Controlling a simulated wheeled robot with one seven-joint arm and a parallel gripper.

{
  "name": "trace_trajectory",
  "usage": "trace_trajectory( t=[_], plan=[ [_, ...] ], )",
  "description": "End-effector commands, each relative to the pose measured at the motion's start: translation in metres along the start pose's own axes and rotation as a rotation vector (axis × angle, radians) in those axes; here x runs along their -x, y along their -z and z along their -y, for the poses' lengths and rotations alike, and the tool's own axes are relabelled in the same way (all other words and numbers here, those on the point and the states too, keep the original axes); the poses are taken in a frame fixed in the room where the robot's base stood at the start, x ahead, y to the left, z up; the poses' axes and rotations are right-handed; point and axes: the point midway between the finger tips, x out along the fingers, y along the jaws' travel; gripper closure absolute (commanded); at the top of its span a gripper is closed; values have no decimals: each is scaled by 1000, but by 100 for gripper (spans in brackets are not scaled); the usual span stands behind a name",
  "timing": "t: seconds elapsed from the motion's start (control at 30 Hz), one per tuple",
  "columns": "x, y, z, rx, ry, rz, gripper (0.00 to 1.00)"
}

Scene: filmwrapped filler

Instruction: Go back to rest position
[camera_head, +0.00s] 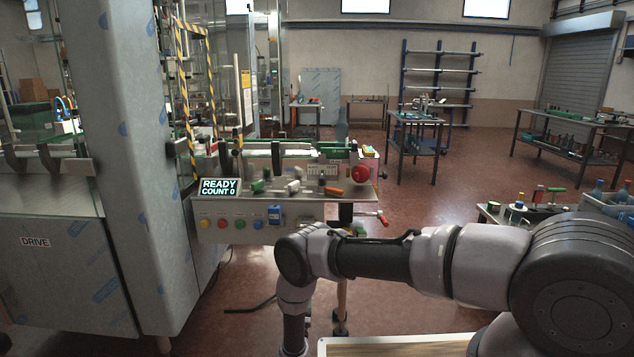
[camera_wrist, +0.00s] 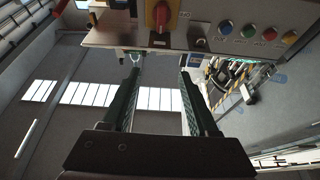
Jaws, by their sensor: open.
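My gripper (camera_wrist: 160,72) shows in the wrist view with its two long green fingers spread apart and nothing between them. The fingers point toward the underside and front edge of a control panel (camera_wrist: 205,22), with a red and yellow rotary switch (camera_wrist: 160,14) above them. In the head view my arm reaches from the lower right toward the middle and bends down in front of the machine's panel (camera_head: 260,224). The gripper itself is out of sight there, below the frame edge.
A display (camera_head: 220,187) reads "READY COUNT 0" above several coloured buttons. A tall metal cabinet (camera_head: 120,130) stands at left. A bench with bottles and tools (camera_head: 545,208) is at right. A pale board (camera_head: 400,346) lies at the bottom. Open red floor (camera_head: 440,200) lies behind.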

Motion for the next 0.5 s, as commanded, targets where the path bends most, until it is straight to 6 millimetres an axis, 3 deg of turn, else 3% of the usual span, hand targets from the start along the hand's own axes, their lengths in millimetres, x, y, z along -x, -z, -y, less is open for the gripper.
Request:
trace_trajectory(
  t=[0.07, 0.27, 0.5],
  plan=[
    [0, 0, 0, 0, 0, 0, 40],
    [-24, 11, 0, -39, -36, 11, 40],
    [-62, 29, -1, -102, -87, 34, 40]
  ],
)
